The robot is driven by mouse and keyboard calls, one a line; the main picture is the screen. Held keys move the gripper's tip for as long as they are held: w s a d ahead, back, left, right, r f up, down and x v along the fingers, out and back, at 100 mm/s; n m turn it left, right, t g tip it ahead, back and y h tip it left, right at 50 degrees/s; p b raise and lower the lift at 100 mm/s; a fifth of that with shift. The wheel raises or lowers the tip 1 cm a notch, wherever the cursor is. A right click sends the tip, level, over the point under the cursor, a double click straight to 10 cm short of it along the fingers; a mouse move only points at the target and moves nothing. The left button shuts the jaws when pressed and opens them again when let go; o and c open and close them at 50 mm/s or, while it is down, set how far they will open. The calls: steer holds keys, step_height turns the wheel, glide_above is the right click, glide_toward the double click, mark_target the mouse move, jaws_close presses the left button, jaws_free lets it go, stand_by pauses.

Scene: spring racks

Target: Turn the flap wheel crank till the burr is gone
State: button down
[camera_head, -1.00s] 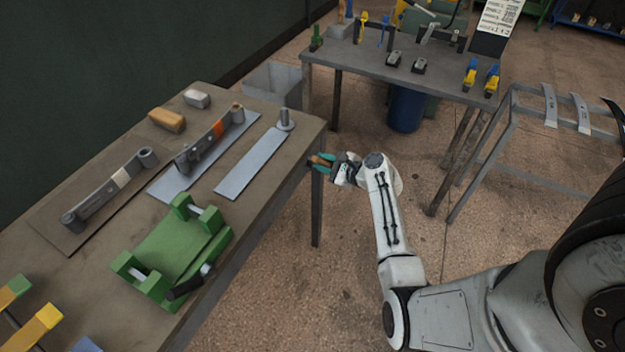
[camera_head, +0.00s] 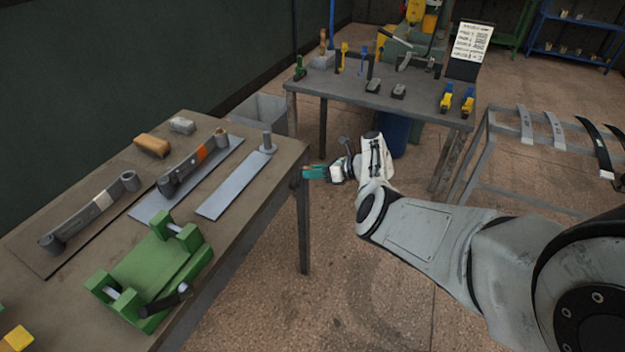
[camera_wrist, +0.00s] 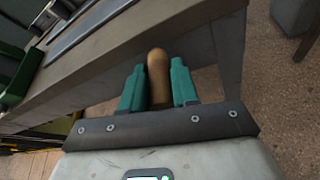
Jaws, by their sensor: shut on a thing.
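My gripper (camera_head: 310,173) is at the right end of the long workbench, just below its top edge. In the wrist view its two teal fingers (camera_wrist: 158,88) are shut on a rounded brown wooden handle (camera_wrist: 158,66), one finger on each side. In the head view only a bit of brown shows at the fingertips. I cannot see what the handle is fixed to. No flap wheel or burr can be made out in these views.
The workbench (camera_head: 50,295) carries a green fixture (camera_head: 155,265), metal strips with rolled eyes, and two blocks. A second table (camera_head: 325,85) with clamps and tools stands behind. A grey rack (camera_head: 485,150) with curved leaves stands right. Open floor lies below my arm.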

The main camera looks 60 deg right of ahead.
steer(key=shift+d+f+m+y+b, duration=0.85)
steer(key=shift+m+b, duration=0.45)
steer(key=shift+b, duration=1.1)
steer(key=shift+a, duration=0.1)
